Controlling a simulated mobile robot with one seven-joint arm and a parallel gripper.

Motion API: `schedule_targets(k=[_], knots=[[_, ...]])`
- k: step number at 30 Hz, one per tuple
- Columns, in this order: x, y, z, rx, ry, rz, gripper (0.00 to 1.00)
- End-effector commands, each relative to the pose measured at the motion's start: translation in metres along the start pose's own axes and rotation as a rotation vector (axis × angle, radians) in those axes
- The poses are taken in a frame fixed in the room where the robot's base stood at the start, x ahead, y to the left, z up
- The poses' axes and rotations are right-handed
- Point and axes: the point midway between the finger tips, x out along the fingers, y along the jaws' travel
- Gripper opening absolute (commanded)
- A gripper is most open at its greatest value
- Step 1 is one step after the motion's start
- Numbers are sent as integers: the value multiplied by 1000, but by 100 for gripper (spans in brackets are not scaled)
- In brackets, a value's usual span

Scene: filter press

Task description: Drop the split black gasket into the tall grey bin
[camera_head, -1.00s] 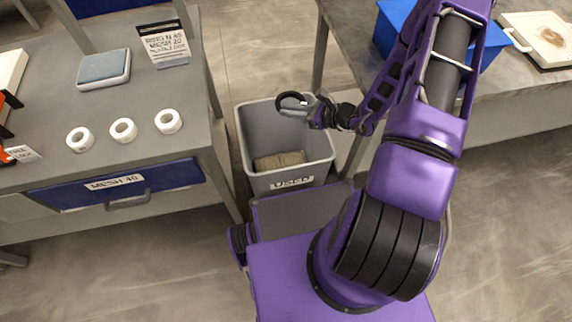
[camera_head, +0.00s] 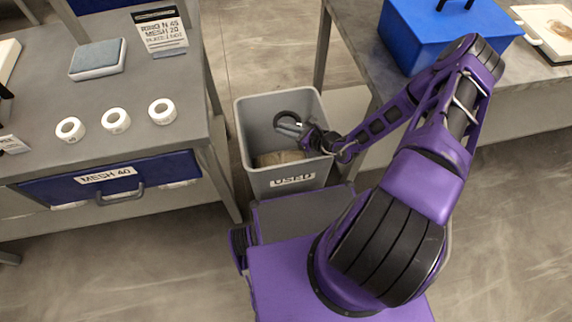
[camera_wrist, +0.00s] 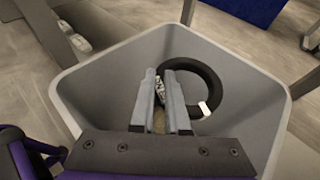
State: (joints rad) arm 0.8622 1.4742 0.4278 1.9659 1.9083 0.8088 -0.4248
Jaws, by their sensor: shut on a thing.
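The split black gasket (camera_head: 288,115) is a dark ring held at its edge by my gripper (camera_head: 298,128). In the wrist view, the gasket (camera_wrist: 213,72) shows to the right of my gripper's fingertips (camera_wrist: 164,78), with a small white piece on its lower right. The gripper is shut on the gasket's left side. The tall grey bin (camera_head: 247,128), labelled "USED", stands between the two tables. The gasket is over the bin's open mouth, and in the wrist view the bin's rim (camera_wrist: 70,80) surrounds it. A brown bundle (camera_head: 278,158) lies inside the bin, mostly behind the fingers in the wrist view.
The left table (camera_head: 50,110) carries three white rings (camera_head: 116,120), a grey-blue pad (camera_head: 98,60) and a sign (camera_head: 160,32). Its drawer (camera_head: 115,178) is labelled "MESH 40". A blue box (camera_head: 425,35) and a white tray (camera_head: 548,30) sit on the right table.

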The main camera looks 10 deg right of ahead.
Motion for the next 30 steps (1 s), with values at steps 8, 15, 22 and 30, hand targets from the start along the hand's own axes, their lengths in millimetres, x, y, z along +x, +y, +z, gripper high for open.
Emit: schedule_targets(k=[8, 15, 22, 30], knots=[[6, -1, -15, -1, -1, -1, 0], [6, 0, -14, -1, -1, 0, 26], [6, 0, -14, -1, -1, 0, 48], [1, -1, -14, -1, 1, -1, 48]])
